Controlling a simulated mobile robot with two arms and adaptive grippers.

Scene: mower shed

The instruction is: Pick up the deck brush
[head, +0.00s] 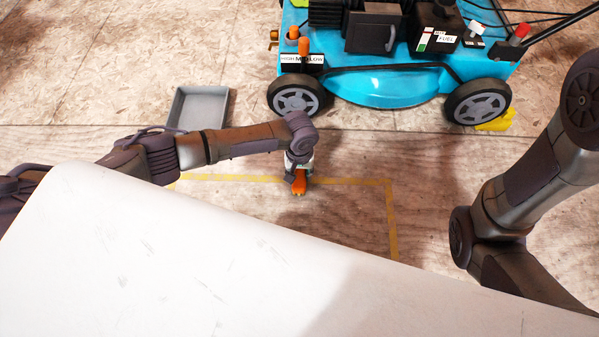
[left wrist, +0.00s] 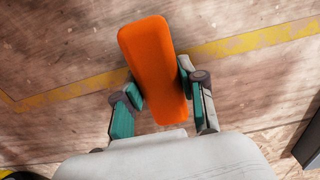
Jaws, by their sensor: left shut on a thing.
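The deck brush (left wrist: 152,62) shows as an orange rounded block in the left wrist view. Its orange end also shows in the head view (head: 299,184), below my left wrist. My left gripper (left wrist: 160,92) is shut on it, with one teal-padded finger on each side. I cannot tell whether the brush touches the floor. My right arm shows at the right of the head view, but its gripper is not in the picture.
A blue mower (head: 400,85) stands at the back, with a yellow chock (head: 496,122) by its right wheel. A grey tray (head: 222,107) lies left of it. Yellow tape (head: 391,215) marks the floor around my left gripper. My white body covers the foreground.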

